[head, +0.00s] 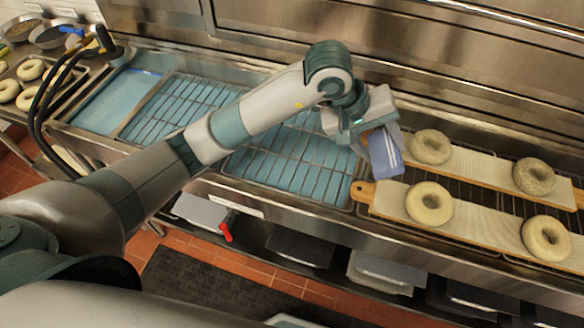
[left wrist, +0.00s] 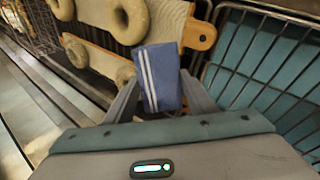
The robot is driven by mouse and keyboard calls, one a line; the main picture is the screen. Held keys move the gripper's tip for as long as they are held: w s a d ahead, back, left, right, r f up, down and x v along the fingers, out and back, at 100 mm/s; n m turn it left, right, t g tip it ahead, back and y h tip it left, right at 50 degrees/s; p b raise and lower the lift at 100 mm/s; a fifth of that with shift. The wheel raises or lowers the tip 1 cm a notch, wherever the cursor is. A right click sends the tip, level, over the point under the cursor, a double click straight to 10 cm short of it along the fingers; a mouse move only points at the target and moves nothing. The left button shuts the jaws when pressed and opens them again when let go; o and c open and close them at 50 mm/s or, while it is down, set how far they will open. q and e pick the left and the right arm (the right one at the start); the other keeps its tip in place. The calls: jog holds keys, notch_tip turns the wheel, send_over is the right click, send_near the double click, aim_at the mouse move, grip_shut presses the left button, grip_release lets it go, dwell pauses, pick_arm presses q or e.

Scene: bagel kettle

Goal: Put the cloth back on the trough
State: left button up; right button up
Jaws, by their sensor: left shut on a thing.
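A folded blue cloth with white stripes (head: 387,153) hangs from my left gripper (head: 372,140), which is shut on it. In the left wrist view the cloth (left wrist: 160,78) sits between the two fingers of the gripper (left wrist: 160,98). The long steel trough (head: 300,212) runs along the wall, with blue water under wire racks on its left and middle. The cloth is held over the trough, near the left ends of the bagel boards. I cannot tell its exact height above them. My right gripper is in neither view.
Two cloth-covered wooden boards, a front one (head: 470,228) and a back one (head: 475,168), lie over the trough's right part with bagels (head: 429,203) on them. Pans (head: 50,36) and a bagel tray (head: 8,108) are at the far left. A red-handled tool (head: 225,230) shows below the trough.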

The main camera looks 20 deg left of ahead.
pick_arm(q)
jog(key=shift+w+g+y, duration=0.15)
jog(key=shift+g+y, duration=0.15)
jog(key=shift+y, duration=0.3)
jog(key=shift+w+a+y, duration=0.1)
jog(key=shift+a+y, duration=0.3)
jog(key=shift+y, duration=0.2)
jog(key=w+a+r+g+y, duration=0.2)
jog(key=a+r+y, duration=0.1)
jog(key=a, duration=0.5)
jog(key=shift+w+r+n+y+b, duration=0.3)
jog(key=shift+w+r, duration=0.05)
jog(key=shift+r, duration=0.15)
jog(key=shift+a, duration=0.15)
